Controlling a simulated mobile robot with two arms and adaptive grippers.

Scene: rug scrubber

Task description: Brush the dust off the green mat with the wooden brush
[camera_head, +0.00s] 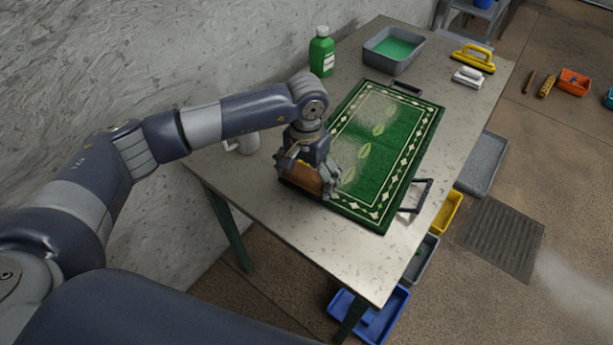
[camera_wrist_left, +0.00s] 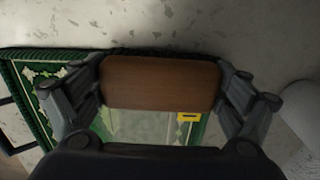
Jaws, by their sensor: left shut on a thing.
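The green mat (camera_head: 385,165) with a cream leaf border lies on the table. A pale dusty patch shows on its upper left part in the head view. My left gripper (camera_head: 316,178) is shut on the wooden brush (camera_head: 303,179), at the mat's near left corner. In the left wrist view the brush (camera_wrist_left: 160,84) shows as a brown wooden block between the two fingers, with the mat (camera_wrist_left: 32,100) behind it. My right gripper is not in view.
The table (camera_head: 300,235) also holds a green bottle (camera_head: 321,52), a grey basin (camera_head: 378,54) of green liquid, a yellow-handled brush (camera_head: 473,57), a white-handled tool (camera_head: 468,76) and a white mug (camera_head: 244,143). A dark metal handle (camera_head: 418,196) stands beside the mat. Bins sit on the floor.

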